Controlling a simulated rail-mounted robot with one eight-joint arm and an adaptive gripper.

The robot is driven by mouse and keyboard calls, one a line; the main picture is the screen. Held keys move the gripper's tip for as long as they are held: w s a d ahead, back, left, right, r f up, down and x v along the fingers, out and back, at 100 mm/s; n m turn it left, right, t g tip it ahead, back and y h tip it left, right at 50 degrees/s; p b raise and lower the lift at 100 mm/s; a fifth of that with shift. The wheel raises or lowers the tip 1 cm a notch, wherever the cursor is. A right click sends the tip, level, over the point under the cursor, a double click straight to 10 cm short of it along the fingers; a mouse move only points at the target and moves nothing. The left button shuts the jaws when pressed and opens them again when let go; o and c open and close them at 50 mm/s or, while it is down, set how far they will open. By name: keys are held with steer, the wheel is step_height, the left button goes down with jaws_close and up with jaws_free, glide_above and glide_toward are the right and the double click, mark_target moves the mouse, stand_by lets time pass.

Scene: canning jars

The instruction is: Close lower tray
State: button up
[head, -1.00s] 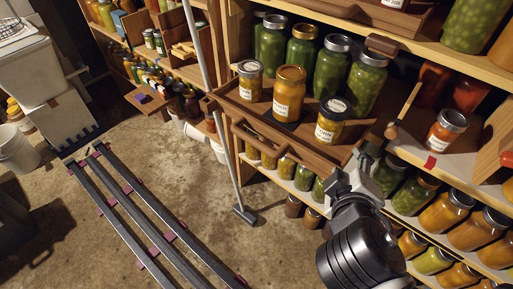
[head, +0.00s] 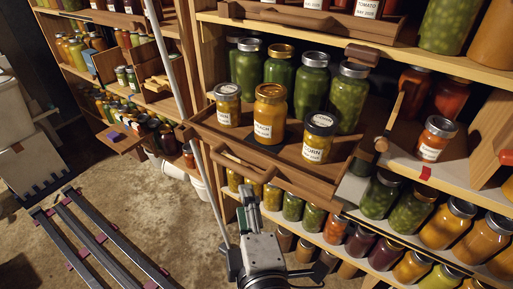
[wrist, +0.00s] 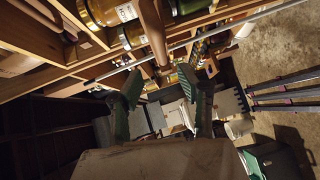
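The lower tray (head: 282,173) is a wooden tray pulled out from the shelf, with a handle bar along its front. It holds several jars, including a peach jar (head: 269,114), a corn jar (head: 319,138) and tall jars of green contents behind. My gripper (head: 248,196) is below and in front of the tray's front, left of its middle; in the head view its fingers are small and partly hidden. In the wrist view my gripper (wrist: 166,92) has its two green-padded fingers spread, with nothing held between them. Contact with the tray cannot be made out.
An upper tray (head: 310,22) with tomato jars is above. Shelves below hold several rows of jars. A long grey pole (head: 166,60) stands by the tray's left corner and also crosses the wrist view (wrist: 105,73). Rails (head: 95,235) lie on open floor at left.

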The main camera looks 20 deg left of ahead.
mark_target(238, 172)
steer(key=b+x, duration=0.2)
steer(key=x, duration=0.9)
steer(key=shift+w+a+b, duration=0.15)
steer(key=shift+w+b, duration=0.05)
steer(key=shift+b, duration=0.2)
jaws_close()
